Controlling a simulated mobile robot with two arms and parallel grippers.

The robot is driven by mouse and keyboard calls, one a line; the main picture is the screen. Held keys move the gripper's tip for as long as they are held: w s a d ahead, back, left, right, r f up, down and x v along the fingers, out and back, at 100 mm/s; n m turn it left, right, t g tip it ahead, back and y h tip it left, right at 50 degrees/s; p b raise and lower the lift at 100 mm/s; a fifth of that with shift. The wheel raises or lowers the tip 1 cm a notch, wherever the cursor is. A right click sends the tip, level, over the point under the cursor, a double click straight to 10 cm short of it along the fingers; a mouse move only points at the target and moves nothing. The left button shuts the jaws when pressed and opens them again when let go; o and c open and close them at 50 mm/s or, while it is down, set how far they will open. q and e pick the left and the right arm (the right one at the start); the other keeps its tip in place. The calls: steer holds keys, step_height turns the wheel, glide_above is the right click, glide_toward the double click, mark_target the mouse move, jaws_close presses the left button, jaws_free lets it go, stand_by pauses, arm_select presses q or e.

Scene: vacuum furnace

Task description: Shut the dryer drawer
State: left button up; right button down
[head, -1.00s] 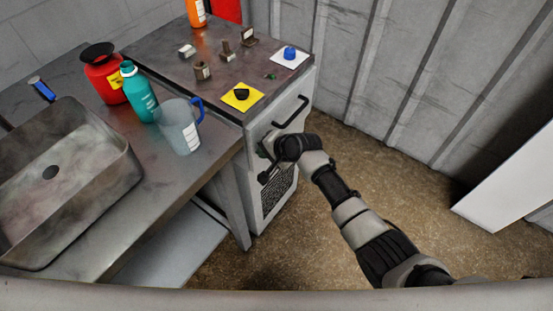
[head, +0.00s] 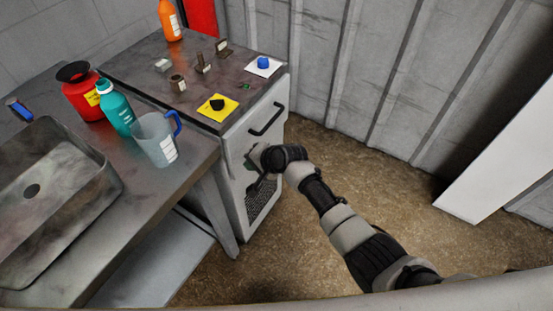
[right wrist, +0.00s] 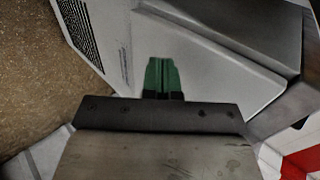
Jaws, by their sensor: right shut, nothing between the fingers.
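The dryer is a pale cabinet (head: 236,178) with a dark metal top, a black bar handle (head: 266,120) on its upper front and a dark grille (head: 262,200) low down. The drawer front (head: 240,138) looks about flush in the head view; I cannot tell whether a small gap remains. My right gripper (head: 251,160) is at the front below the handle. In the right wrist view its green fingertips (right wrist: 162,75) are together and empty, against or close to the pale front (right wrist: 190,60); contact is unclear. My left gripper is not in view.
On the dryer top are a yellow mat (head: 218,108), a white mat (head: 264,67), small metal parts and an orange bottle (head: 170,20). A bench with a sink (head: 55,200), teal bottle (head: 115,108) and jug (head: 157,140) stands left. The floor (head: 330,165) right of the dryer is clear.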

steer(key=p+v, duration=0.1)
steer(key=v, duration=0.9)
steer(key=shift+d, duration=0.3)
steer(key=shift+s+f, duration=0.1)
steer(key=s+d+f+n+g+h, duration=0.15)
steer(key=s+d+f, duration=0.3)
steer(key=f, duration=0.45)
steer(key=s+d+f+n+h, duration=0.15)
steer(key=s+d+f, duration=0.35)
steer(key=f, duration=0.5)
steer(key=s+d+f+h, duration=0.2)
steer(key=s+d+f, duration=0.1)
steer(key=s+f, duration=0.5)
steer(key=s+d+f+n+g+h, duration=0.1)
steer(key=s+f, duration=0.3)
steer(key=s, duration=0.5)
steer(key=s+d+f+n+g, duration=0.1)
steer(key=s+d+f+n, duration=0.2)
steer(key=s, duration=0.6)
steer(key=s+d+f+n+g+h, duration=0.1)
steer(key=s+d+f, duration=0.3)
steer(key=s, duration=0.6)
steer(key=shift+f+n+h, duration=0.3)
steer(key=shift+f+n, duration=0.5)
steer(key=shift+d, duration=0.1)
